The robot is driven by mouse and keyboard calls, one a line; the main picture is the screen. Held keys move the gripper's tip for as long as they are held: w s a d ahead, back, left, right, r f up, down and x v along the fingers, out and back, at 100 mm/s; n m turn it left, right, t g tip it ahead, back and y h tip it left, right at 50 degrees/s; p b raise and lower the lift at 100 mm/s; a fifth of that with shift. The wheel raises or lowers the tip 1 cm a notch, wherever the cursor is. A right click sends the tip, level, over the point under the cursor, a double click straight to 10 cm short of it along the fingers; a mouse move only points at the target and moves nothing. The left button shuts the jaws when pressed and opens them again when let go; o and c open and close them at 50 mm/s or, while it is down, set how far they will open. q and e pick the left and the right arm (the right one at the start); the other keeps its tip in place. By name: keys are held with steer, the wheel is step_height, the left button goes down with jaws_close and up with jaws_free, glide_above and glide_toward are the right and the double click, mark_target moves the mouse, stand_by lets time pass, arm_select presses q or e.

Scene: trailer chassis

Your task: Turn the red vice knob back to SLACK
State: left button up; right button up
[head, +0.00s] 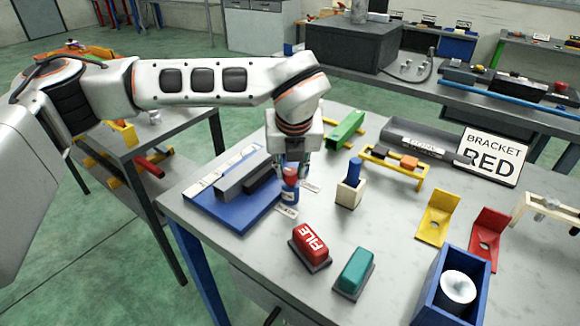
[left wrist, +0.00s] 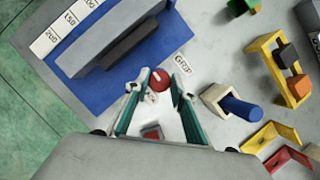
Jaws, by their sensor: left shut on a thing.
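The vice is a blue base (head: 237,212) with dark grey jaws (head: 250,177) at the left of the bench; it also shows in the left wrist view (left wrist: 88,95). The red vice knob (head: 290,174) sits on a blue post at the base's right corner. My left gripper (head: 291,167) points down over it and is shut on it; the knob (left wrist: 159,80) shows between the fingertips in the left wrist view. A GRIP label (left wrist: 183,64) lies beyond it. A second label (head: 286,212) lies in front of the post, its text too small to read surely. My right gripper is not in view.
A red FILE block (head: 309,243) and a teal block (head: 355,269) stand in front. A wooden holder with a blue peg (head: 351,187) is right of the knob. Yellow (head: 436,215) and red brackets (head: 487,237) stand further right, near a BRACKET RED sign (head: 489,155).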

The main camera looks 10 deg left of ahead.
arm_select(q)
steer(key=n+y, duration=0.1)
steer(key=n, duration=0.2)
steer(key=n+g+y, duration=0.1)
steer(key=n, duration=0.2)
steer(key=shift+d+n+p, duration=0.15)
steer(key=shift+n+p, duration=0.15)
steer(key=n+g, duration=0.1)
steer(key=n, duration=0.1)
steer(key=n+g+y, duration=0.1)
steer(key=n, duration=0.2)
steer(key=shift+w+p, duration=0.2)
steer(key=shift+p, duration=0.15)
steer(key=n+g, duration=0.1)
steer(key=n, duration=0.2)
steer(key=shift+d+n+g, duration=0.1)
steer(key=shift+n+g, duration=0.3)
steer(key=n+g+p, duration=0.1)
steer(key=n, duration=0.1)
steer(key=shift+w+n, duration=0.1)
steer(key=shift+n, duration=0.7)
steer(key=shift+f, duration=0.1)
steer(key=o, duration=1.1)
steer(key=shift+w, duration=0.1)
